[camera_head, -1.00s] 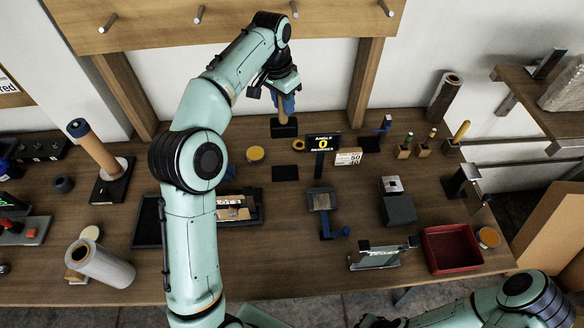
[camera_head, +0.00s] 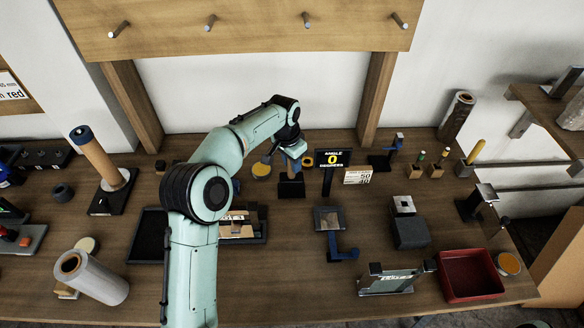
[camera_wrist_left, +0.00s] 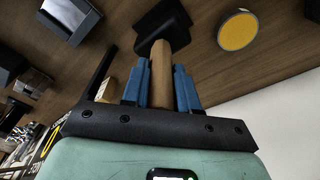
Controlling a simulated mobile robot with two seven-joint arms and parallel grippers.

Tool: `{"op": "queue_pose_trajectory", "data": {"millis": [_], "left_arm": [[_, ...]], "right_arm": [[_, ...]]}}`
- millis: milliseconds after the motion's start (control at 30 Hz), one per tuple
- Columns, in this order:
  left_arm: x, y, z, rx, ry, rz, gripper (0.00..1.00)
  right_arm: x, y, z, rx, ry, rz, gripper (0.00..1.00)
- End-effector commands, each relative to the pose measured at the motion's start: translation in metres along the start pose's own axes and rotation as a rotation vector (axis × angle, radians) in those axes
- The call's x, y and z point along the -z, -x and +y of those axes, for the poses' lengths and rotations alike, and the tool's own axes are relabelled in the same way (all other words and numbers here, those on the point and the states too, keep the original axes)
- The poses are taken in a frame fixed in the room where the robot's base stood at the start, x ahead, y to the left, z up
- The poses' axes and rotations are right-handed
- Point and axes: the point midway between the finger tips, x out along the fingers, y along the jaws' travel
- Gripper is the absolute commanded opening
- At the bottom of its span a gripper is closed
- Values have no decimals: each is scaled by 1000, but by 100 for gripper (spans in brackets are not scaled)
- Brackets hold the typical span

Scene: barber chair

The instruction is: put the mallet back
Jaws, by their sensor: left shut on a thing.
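The mallet has a black head (camera_head: 291,187) and a light wooden handle. My left gripper (camera_head: 292,154) is shut on the handle, with the head hanging below the fingers. In the left wrist view the blue fingers (camera_wrist_left: 161,88) close on both sides of the wooden handle (camera_wrist_left: 162,68), and the black mallet head (camera_wrist_left: 165,30) is beyond them. The head is low, at the place of a dark flat pad on the bench; it covers most or all of the pad. I cannot tell whether the head touches it. My right gripper is out of view.
The angle display (camera_head: 332,158) stands close to the right of the mallet. A yellow-topped round tin (camera_head: 262,170) is close on the left, and it shows in the wrist view (camera_wrist_left: 238,31). A black tray (camera_head: 150,237) lies left, and a red bin (camera_head: 470,276) stands front right.

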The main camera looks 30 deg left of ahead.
Motion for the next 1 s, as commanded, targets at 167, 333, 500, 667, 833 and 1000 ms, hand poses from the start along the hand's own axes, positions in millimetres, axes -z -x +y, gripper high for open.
{"op": "queue_pose_trajectory", "data": {"millis": [167, 333, 500, 667, 833, 1000], "left_arm": [[-2, -20, 0, 0, 0, 2, 0], [-2, -20, 0, 1, 1, 4, 0], [-2, -22, 0, 1, 0, 4, 0], [-3, -25, 0, 0, 0, 1, 51], [-3, -25, 0, 0, 0, 1, 54], [-3, -23, 0, 0, 0, 2, 54]], "right_arm": [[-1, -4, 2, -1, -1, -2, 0], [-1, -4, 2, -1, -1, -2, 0], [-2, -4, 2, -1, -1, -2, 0], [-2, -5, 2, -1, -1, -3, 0], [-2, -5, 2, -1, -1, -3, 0], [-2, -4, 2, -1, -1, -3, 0]]}}
